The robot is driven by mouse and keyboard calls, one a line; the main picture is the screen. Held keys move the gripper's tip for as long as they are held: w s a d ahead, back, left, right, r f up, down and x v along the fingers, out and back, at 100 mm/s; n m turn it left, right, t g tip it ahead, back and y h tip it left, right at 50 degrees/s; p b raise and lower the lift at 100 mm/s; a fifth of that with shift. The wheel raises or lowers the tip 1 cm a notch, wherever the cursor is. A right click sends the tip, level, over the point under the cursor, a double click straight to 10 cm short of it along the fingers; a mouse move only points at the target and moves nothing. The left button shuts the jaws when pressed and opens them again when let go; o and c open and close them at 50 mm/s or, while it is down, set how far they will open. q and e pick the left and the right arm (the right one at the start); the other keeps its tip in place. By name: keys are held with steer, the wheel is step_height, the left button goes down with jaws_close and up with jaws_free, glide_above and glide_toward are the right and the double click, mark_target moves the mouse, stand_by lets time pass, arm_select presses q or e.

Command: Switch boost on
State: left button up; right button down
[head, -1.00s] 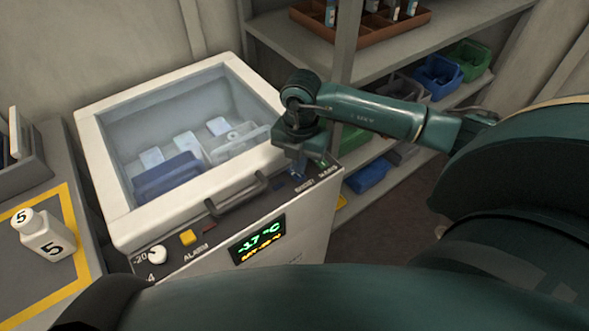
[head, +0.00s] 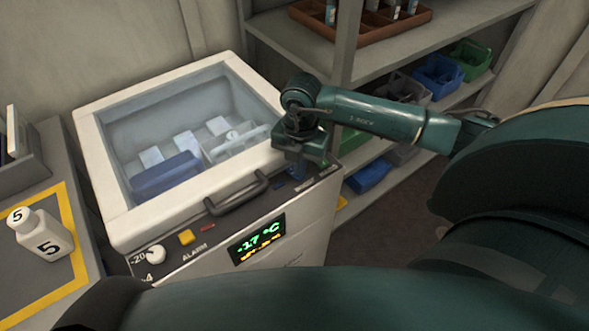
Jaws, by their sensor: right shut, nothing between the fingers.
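The white chest freezer (head: 105,215) stands at the left centre with its front control strip facing me. A lit display (head: 257,240) on its front reads -17 °C in green, with a smaller orange line below that I cannot read. My right gripper (head: 297,172) is shut and empty, pointing down at the right end of the strip. It covers the area above the small label there, so the boost switch is hidden. I cannot tell whether the fingers touch the panel. My left gripper is not in view.
A black handle (head: 237,194), a yellow button (head: 186,237), a red light (head: 207,228) and a white knob (head: 156,254) lie along the strip. A white bottle marked 5 (head: 45,236) stands at the left. Shelves with bins (head: 437,75) stand behind my right arm.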

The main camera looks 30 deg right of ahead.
steer(key=shift+f+b, duration=0.35)
steer(key=shift+f, duration=0.1)
steer(key=shift+r, duration=0.1)
steer(key=shift+r+p, duration=0.55)
steer(key=shift+p, duration=0.05)
step_height(320, 180, up, 6)
steer(key=p, duration=0.4)
steer(key=shift+f, duration=0.1)
stand_by(0.3)
